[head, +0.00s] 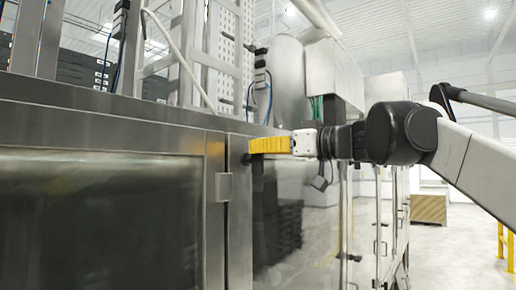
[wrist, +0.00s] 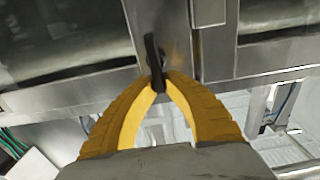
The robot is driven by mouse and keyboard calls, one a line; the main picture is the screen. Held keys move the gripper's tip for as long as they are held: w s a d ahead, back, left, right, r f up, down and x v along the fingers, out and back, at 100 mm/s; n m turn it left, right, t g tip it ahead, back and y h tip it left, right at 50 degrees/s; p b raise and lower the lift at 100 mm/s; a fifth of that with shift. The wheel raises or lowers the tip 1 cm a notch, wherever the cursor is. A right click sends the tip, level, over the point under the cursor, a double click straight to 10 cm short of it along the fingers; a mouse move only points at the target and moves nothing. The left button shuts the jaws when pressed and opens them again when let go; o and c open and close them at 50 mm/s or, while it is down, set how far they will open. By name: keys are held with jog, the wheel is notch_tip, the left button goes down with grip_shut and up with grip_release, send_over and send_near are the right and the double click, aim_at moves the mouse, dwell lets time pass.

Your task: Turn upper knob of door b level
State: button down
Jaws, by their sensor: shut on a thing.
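The upper knob (head: 246,158) is a small black handle at the top of the steel frame between two door panels in the head view. In the wrist view the knob (wrist: 151,52) is a long black lever, running nearly along the picture's vertical with a slight tilt. My gripper (wrist: 162,80) has its yellow fingertips closed around one end of the lever. In the head view my gripper (head: 256,146) reaches in from the right, and its fingers hide part of the knob. No door lettering is readable, so I cannot tell which door is b.
A dark-windowed door panel (head: 100,215) is on the left, with a steel hinge or latch block (head: 223,187) beside the frame. A shiny panel (head: 300,205) runs to the right, with further handles beyond. Open floor (head: 450,250) lies at the right, near a yellow rail (head: 506,245).

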jog(key=shift+w+d+f+m+p, duration=0.35)
jog(key=shift+f+m+p, duration=0.15)
jog(key=shift+m, duration=2.45)
jog(key=shift+w+d+f+m+p, duration=0.2)
jog(key=shift+w+f+m+p, duration=0.25)
jog(key=shift+m, duration=2.55)
jog(key=shift+w+d+f+m+p, duration=0.35)
jog(key=shift+m+p, duration=0.2)
jog(key=shift+m, duration=2.4)
jog(key=c, duration=1.5)
grip_release()
jog(key=shift+a+f, duration=0.1)
jog(key=shift+a, duration=0.05)
